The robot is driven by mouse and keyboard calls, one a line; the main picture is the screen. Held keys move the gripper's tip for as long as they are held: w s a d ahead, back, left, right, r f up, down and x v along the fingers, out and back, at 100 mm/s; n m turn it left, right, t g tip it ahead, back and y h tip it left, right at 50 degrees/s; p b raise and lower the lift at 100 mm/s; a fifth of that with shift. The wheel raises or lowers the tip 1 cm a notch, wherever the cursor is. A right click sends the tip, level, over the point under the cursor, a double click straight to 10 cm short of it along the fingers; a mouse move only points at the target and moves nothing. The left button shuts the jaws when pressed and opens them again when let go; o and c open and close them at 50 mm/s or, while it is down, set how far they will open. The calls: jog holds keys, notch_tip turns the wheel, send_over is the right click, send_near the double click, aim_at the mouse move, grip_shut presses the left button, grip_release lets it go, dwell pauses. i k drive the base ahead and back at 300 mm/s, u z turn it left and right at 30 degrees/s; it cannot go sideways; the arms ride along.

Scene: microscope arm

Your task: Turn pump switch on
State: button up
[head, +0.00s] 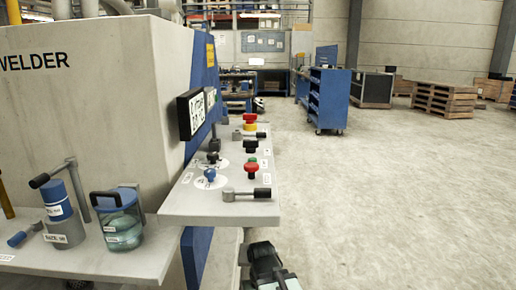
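A grey control shelf (222,208) juts from the welder's side. A lever with a black grip (262,193) lies at its near edge, pointing right; a similar lever (262,135) lies farther back. Between them are a red knob (251,170) and a black knob (250,146). A blue knob (210,174) and another black knob (213,156) sit on round white dials to the left. The small labels are unreadable, so I cannot tell which control is the pump switch. What seems to be my gripper (268,265) is below the shelf's near edge, apart from the controls; its fingers are unclear.
A red button on a yellow base (250,122) is at the shelf's back. The welder body (80,110) blocks the left. A blue canister (60,212) and a glass jar (120,222) stand on a lower-left ledge. Open floor (400,210) lies right.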

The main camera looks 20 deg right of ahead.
aim_at(250, 146)
jog(key=k, duration=0.55)
jog(key=u, duration=3.5)
jog(key=k, duration=1.65)
jog(key=z, duration=1.6)
jog(key=i, duration=1.05)
